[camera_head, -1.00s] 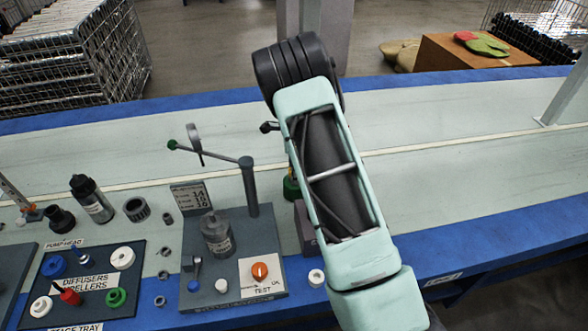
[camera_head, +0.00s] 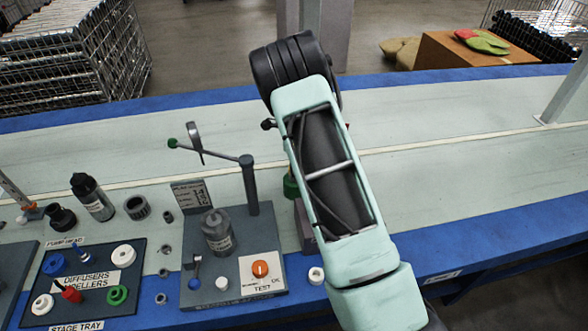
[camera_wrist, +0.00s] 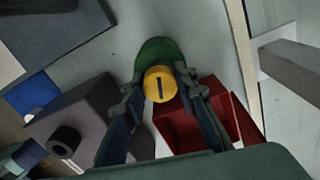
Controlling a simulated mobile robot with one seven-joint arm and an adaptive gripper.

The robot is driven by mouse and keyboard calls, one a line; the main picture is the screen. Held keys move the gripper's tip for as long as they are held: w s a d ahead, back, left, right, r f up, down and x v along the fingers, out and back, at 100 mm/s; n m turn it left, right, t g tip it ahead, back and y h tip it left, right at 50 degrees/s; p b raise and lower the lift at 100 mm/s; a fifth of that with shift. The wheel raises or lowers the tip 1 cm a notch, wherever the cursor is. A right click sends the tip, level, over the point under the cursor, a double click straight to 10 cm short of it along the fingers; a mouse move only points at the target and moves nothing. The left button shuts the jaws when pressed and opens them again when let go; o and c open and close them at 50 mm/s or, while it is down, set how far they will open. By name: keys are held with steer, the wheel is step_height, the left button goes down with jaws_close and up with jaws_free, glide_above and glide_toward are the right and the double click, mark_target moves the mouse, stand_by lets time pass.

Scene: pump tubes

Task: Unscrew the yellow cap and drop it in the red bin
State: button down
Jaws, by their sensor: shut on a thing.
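The yellow cap (camera_wrist: 160,84), round with a dark slot across its face, is between the two fingertips of my gripper (camera_wrist: 160,76) in the wrist view. The gripper is shut on it. A rounded green body (camera_wrist: 158,52) shows just behind the cap. I cannot tell whether the cap touches it or is apart from it. The open red bin (camera_wrist: 248,128) is close by to the right, partly covered by the right finger. In the head view my arm hides the cap and gripper; part of a green thing (camera_head: 291,187) shows at the arm's left edge.
A dark grey block (camera_wrist: 82,118) with a black round fitting stands left of the gripper in the wrist view. In the head view, a test stand with a lever post (camera_head: 250,188) and the stage tray (camera_head: 127,262) are to the left. The bench right of my arm is mostly clear.

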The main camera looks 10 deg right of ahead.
steer(key=n, duration=0.3)
steer(key=shift+d+r, duration=0.1)
steer(key=shift+w, duration=0.1)
steer(key=shift+n+b, duration=0.5)
steer(key=shift+n, duration=0.4)
steer(key=c, duration=2.1)
jaws_free()
steer(key=shift+n, duration=0.3)
jaws_close()
steer(key=shift+w+r, duration=0.1)
steer(key=shift+r, duration=0.25)
steer(key=shift+r+p, duration=0.15)
steer(key=shift+p, duration=0.2)
steer(key=shift+r+p, duration=0.3)
steer(key=shift+r, duration=0.2)
steer(key=shift+s+r, duration=0.1)
steer(key=shift+s, duration=0.1)
